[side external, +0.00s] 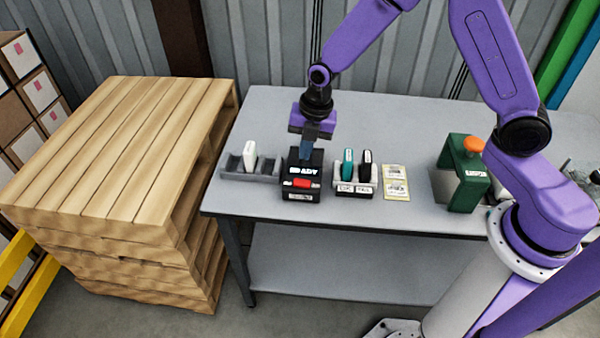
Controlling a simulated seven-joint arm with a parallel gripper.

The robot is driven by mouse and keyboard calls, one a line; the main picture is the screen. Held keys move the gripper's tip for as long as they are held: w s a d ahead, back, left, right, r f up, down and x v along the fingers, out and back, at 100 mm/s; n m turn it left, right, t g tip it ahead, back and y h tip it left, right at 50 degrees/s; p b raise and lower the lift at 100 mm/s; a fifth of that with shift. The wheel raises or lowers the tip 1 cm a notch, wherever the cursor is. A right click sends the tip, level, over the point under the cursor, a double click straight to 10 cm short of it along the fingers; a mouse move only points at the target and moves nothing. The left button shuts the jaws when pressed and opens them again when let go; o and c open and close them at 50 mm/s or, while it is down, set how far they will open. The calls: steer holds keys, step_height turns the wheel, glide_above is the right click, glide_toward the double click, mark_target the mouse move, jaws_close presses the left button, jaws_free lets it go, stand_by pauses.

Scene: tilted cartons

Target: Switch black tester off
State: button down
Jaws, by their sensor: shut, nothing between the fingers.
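The black tester (314,179) stands on the grey table near its left front. It has white lettering on its upper face, a red switch (302,183) on the front and a pale label below that. The switch's position is too small to tell. My gripper (306,151) points down at the back part of the tester, behind the lettering. Its bluish fingers are shut with nothing between them. I cannot tell whether the fingertips touch the tester.
A grey rack (235,167) with a white device (250,156) stands left of the tester. To the right are a holder with a teal device (347,163) and a black device (366,165), yellowish cards (396,182) and a green stand (465,185) with an orange knob. Stacked pallets (110,150) stand left.

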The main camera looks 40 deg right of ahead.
mark_target(299, 182)
steer(key=f, duration=0.5)
steer(key=w+a+f, duration=0.1)
steer(key=f, duration=0.2)
steer(key=shift+f, duration=0.35)
steer(key=shift+f, duration=0.1)
steer(key=shift+w+a+f, duration=0.1)
steer(key=shift+a, duration=0.05)
steer(key=shift+f+g, duration=0.1)
steer(key=shift+g, duration=0.2)
